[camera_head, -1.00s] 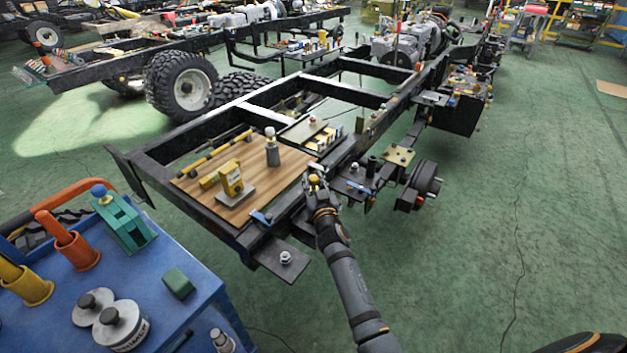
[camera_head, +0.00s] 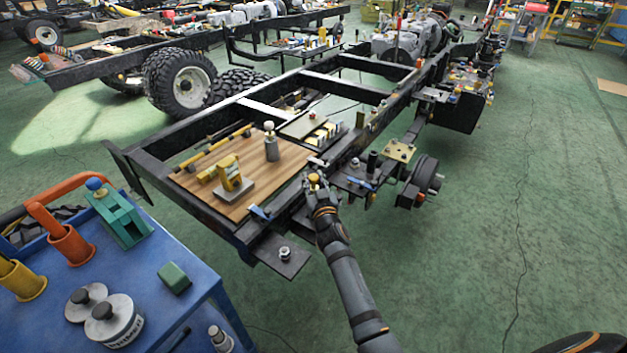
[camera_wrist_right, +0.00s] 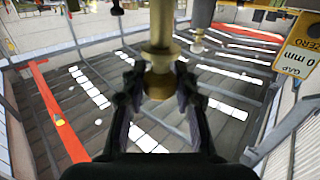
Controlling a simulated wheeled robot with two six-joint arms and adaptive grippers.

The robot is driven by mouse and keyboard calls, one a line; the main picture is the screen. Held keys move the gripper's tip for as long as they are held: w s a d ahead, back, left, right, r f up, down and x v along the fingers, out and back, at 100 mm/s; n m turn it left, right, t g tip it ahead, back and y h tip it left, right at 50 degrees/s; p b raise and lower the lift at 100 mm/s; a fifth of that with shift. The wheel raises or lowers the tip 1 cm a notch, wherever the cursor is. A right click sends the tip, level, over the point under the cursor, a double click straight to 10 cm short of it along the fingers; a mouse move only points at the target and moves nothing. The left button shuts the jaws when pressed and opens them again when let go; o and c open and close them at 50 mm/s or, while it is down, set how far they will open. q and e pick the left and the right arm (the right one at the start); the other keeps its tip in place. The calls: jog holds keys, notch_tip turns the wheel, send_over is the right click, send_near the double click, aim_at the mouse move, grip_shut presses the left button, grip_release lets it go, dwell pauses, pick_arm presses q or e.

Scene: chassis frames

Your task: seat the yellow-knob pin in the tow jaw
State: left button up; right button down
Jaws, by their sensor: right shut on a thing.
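My right gripper (camera_head: 317,192) is over the near right rail of the chassis frame. It is shut on the yellow-knob pin (camera_head: 314,177), whose yellow top shows above the fingers. In the right wrist view, the fingers (camera_wrist_right: 158,95) close around a brass-coloured part of the pin (camera_wrist_right: 158,76), and a thicker shaft extends toward the top edge. A yellow forked fixture (camera_head: 231,172) on a grey base stands on the wooden board, left of the gripper and apart from it. I cannot tell for sure whether this is the tow jaw. My left gripper is not in view.
A blue cart (camera_head: 180,318) at the lower left carries a green block with a blue knob (camera_head: 119,215), metal weights (camera_head: 113,318) and orange and yellow holders. A grey post (camera_head: 271,148) stands on the board. The green floor on the right is mostly clear.

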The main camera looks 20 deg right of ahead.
jog(key=shift+f+b, duration=0.8)
jog(key=shift+b, duration=0.2)
dwell(0.5)
dwell(0.4)
jog(key=shift+f+b, duration=2)
jog(key=shift+b, duration=0.15)
dwell(0.6)
jog(key=shift+f+b, duration=0.3)
jog(key=shift+b, duration=0.05)
jog(key=shift+f+b, duration=0.3)
jog(key=shift+d+f, duration=0.1)
jog(key=shift+f, duration=0.1)
jog(key=shift+b, duration=0.35)
